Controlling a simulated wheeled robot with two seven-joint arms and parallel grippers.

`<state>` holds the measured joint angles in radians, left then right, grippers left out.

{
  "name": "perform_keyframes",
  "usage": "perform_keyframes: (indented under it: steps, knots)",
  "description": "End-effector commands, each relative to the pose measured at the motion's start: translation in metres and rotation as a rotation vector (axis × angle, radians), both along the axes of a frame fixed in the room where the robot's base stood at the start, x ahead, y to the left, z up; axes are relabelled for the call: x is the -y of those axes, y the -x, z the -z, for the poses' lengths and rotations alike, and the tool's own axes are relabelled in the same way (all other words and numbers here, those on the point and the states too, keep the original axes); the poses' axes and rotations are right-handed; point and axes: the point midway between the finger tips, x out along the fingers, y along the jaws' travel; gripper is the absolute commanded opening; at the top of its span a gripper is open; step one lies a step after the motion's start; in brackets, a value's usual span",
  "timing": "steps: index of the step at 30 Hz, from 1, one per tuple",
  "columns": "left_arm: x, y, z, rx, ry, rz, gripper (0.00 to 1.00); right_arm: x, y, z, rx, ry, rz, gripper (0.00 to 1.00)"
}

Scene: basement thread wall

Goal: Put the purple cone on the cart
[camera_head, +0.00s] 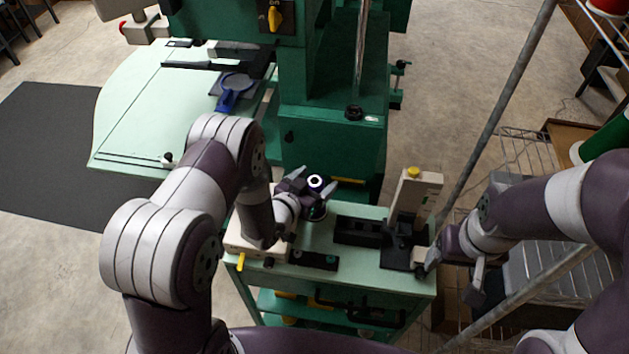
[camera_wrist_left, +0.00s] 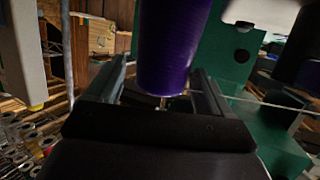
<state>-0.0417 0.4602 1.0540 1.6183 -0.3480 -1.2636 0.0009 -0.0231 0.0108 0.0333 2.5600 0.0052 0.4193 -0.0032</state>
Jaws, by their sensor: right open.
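The purple cone (camera_wrist_left: 170,45) stands between the two fingers of my left gripper in the left wrist view, with its sides at both fingertips. A thin metal pin shows below its base. In the head view my left gripper (camera_head: 312,184) is over the near green cart top (camera_head: 345,283), and the cone's round end with a white ring (camera_head: 316,181) shows between its fingers. The gap between the cone and the cart top is hard to judge. My right gripper (camera_head: 453,272) is open and empty, just off the cart's right edge.
A beige upright device (camera_head: 415,197) and black trays (camera_head: 358,231) occupy the cart's right side. A small black part (camera_head: 313,260) lies at its front. The green machine (camera_head: 332,140) rises behind. A metal wire rack (camera_head: 500,110) stands on the right.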

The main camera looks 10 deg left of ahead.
Motion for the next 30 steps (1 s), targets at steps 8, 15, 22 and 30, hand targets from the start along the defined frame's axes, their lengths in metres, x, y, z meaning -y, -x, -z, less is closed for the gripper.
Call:
perform_keyframes:
  steps: [8, 15, 22, 30]
  knots:
    - [-0.002, 0.004, 0.0, -0.002, -0.001, -0.001, 0.81, 0.0, 0.0, 0.001, 0.0, 0.0, 0.0, 0.78]
    - [-0.018, 0.043, -0.013, -0.001, 0.0, -0.003, 0.81, 0.0, 0.0, 0.005, 0.0, 0.0, 0.0, 0.78]
    - [-0.039, 0.093, -0.03, 0.0, 0.001, -0.004, 0.81, 0.0, 0.0, 0.009, 0.0, 0.0, 0.0, 0.78]
    - [-0.046, 0.113, -0.037, 0.0, 0.0, -0.001, 0.81, 0.0, 0.0, 0.01, 0.0, 0.0, 0.0, 0.78]
